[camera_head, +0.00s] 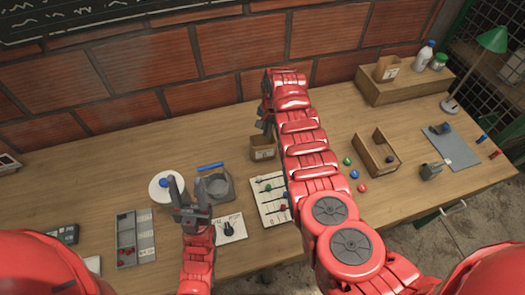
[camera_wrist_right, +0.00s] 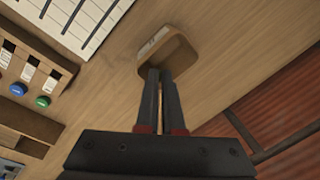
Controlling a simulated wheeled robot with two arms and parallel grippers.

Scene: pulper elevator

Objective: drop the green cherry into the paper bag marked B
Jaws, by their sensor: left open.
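A small green ball (camera_head: 347,161), possibly the green cherry, sits right of my right arm; a green round piece (camera_wrist_right: 43,101) shows beside a wooden rack in the right wrist view. A brown paper bag (camera_head: 262,148) stands open on the table below my right gripper (camera_head: 265,122). In the right wrist view this bag (camera_wrist_right: 154,44) is just past the fingertips (camera_wrist_right: 160,72). Those fingers are close together, with nothing visible between them. Another paper bag (camera_head: 387,68) stands on the shelf; neither letter is legible. My left gripper (camera_head: 188,187) is open and empty at the front left.
Blue (camera_head: 354,174) and red (camera_head: 362,188) balls lie near a wooden box (camera_head: 390,170). A striped panel (camera_head: 257,205), a grey dish (camera_head: 228,190) and a grey tray (camera_head: 148,240) are on the table. A green lamp (camera_head: 490,40) stands far right.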

